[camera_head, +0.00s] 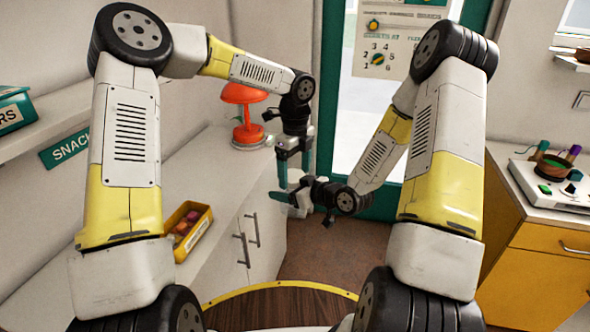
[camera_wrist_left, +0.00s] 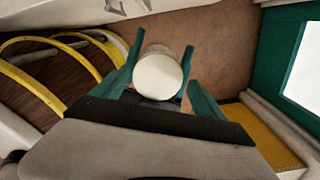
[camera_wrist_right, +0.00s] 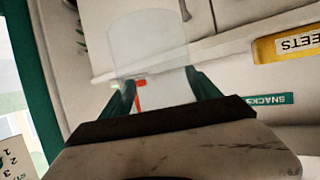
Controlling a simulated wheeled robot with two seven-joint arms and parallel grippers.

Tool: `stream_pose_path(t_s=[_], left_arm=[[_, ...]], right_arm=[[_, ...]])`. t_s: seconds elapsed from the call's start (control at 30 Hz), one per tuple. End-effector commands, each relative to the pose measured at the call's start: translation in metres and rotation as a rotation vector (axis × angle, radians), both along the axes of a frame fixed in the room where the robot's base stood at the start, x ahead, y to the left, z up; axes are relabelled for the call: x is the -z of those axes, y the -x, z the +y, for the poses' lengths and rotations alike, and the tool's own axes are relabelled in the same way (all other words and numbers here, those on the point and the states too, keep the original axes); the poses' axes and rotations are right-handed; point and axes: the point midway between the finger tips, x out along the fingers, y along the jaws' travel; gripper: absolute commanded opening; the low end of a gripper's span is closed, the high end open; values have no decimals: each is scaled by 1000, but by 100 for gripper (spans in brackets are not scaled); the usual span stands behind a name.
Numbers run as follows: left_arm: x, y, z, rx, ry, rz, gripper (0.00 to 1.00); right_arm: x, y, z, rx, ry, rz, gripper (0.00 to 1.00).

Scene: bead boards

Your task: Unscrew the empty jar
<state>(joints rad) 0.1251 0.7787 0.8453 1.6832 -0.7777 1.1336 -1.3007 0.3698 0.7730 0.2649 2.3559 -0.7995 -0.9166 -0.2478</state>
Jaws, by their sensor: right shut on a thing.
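A clear, empty-looking jar (camera_wrist_right: 148,45) stands between the fingers of my right gripper (camera_wrist_right: 158,88), which is shut on it. In the left wrist view its round white lid (camera_wrist_left: 158,76) lies between the two teal fingers of my left gripper (camera_wrist_left: 160,62). In the head view my left gripper (camera_head: 294,172) points down from above, with its fingers apart, over the jar. My right gripper (camera_head: 296,197) comes in from the right, below the left one. The jar is small and partly hidden by the grippers there. I cannot tell whether the left fingers touch the lid.
An orange lamp (camera_head: 247,134) stands on the white counter (camera_head: 150,205), left of the grippers. A yellow bin (camera_head: 202,232) with colored items is nearer. Floor is clear below the grippers.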

Motion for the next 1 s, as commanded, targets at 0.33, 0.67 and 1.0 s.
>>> stream_pose_path(t_s=[0.33, 0.67, 1.0], left_arm=[[-1, -1, -1, 0, 2, -2, 16], [-2, -3, -2, -348, 2, -7, 15], [-2, -4, -2, -406, 8, -9, 15]], right_arm=[[0, 1, 1, -3, -1, -1, 0], [-1, 2, 3, -9, -1, -1, 0], [0, 3, 4, -12, -2, 0, 0]])
